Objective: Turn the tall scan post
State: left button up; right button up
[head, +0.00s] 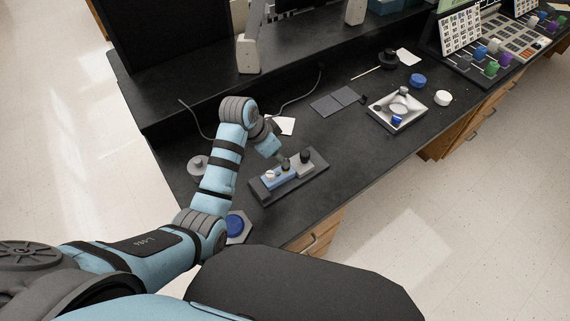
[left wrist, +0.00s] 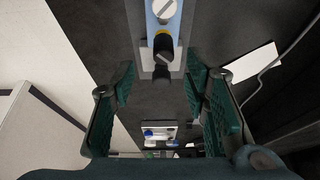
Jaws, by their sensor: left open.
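A dark grey fixture base (head: 268,195) lies near the table's front edge. It carries a blue block (head: 276,181) with a short white slotted post (head: 270,174) and a dark post with a yellow part (head: 285,163). A black-topped post (head: 305,156) stands on the grey block to the right. In the left wrist view I see the white slotted post (left wrist: 164,9), the yellow-and-black post (left wrist: 162,44) and a dark post end (left wrist: 163,71). Which post is tallest is hard to tell. My left gripper (left wrist: 160,88) is open and empty, close above the posts, with its fingers apart on either side.
A grey disc piece (head: 198,166) and a blue round piece on a plate (head: 235,226) lie beside my left arm. A white tray (head: 376,113), dark flat pads (head: 336,101) and a blue cap (head: 417,80) lie to the right. A raised shelf stands behind.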

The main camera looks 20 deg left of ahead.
pick_arm(q)
jog(key=x, duration=0.2)
jog(key=b+x, duration=0.1)
jog(key=x, duration=0.3)
jog(key=shift+w+f, duration=0.25)
jog(key=shift+w, duration=0.25)
jog(key=shift+f, duration=0.25)
jog(key=shift+s, duration=0.15)
grip_shut()
pick_arm(e)
jog(key=shift+w+d+f, duration=0.1)
jog(key=shift+w+f, duration=0.85)
jog(key=shift+f, duration=0.1)
